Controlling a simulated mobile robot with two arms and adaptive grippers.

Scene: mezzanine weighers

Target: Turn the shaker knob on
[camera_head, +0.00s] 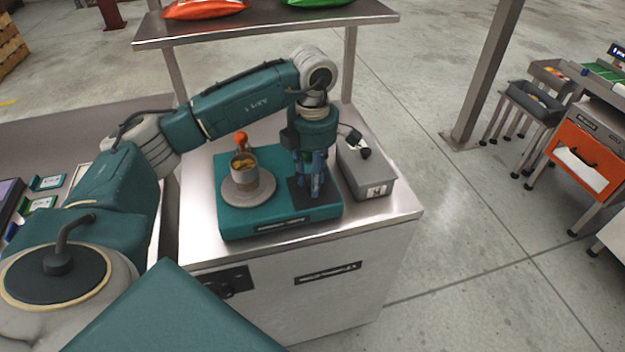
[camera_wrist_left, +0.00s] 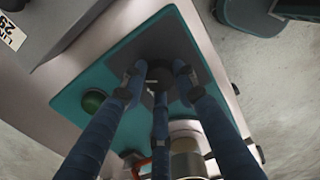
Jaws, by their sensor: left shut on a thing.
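The shaker (camera_head: 232,217) is a teal box on the steel bench, with a round grey plate (camera_head: 262,198) on its left side. A cup (camera_head: 245,172) with yellowish contents stands on the plate. On its right side is a dark panel (camera_head: 299,207). My left gripper (camera_head: 311,190) points down at this panel, and its fingers hide the knob in the head view. In the left wrist view the blue fingers of the gripper (camera_wrist_left: 158,90) are closed around a dark round knob (camera_wrist_left: 159,72). My right gripper is not in view.
A grey bin (camera_head: 372,188) stands right of the shaker, close to my left gripper. A shelf (camera_head: 270,23) with orange and green bags crosses behind. An orange ball-topped thing (camera_head: 241,139) stands behind the cup.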

